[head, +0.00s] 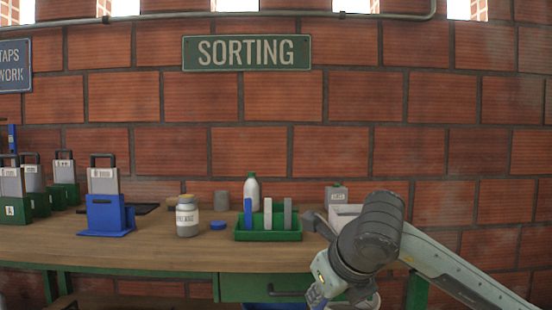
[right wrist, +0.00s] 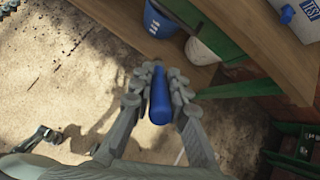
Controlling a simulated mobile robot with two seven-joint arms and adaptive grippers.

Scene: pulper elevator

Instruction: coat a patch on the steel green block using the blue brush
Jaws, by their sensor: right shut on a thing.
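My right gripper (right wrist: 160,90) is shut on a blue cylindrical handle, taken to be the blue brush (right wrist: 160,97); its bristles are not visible. In the head view my right gripper (head: 318,292) is low in front of the bench's front edge, partly cut off by the frame. Several green blocks with steel-coloured plates, such as one near the left edge (head: 66,194), stand at the bench's left end; I cannot tell which one is the steel green block. My left gripper is not in view.
On the bench (head: 140,249) stand a blue block with a plate (head: 105,216), a labelled jar (head: 187,217), a blue lid (head: 218,225), a white bottle (head: 252,191) and a green tray (head: 262,236) with upright pieces. Buckets (right wrist: 204,50) sit on the lower shelf.

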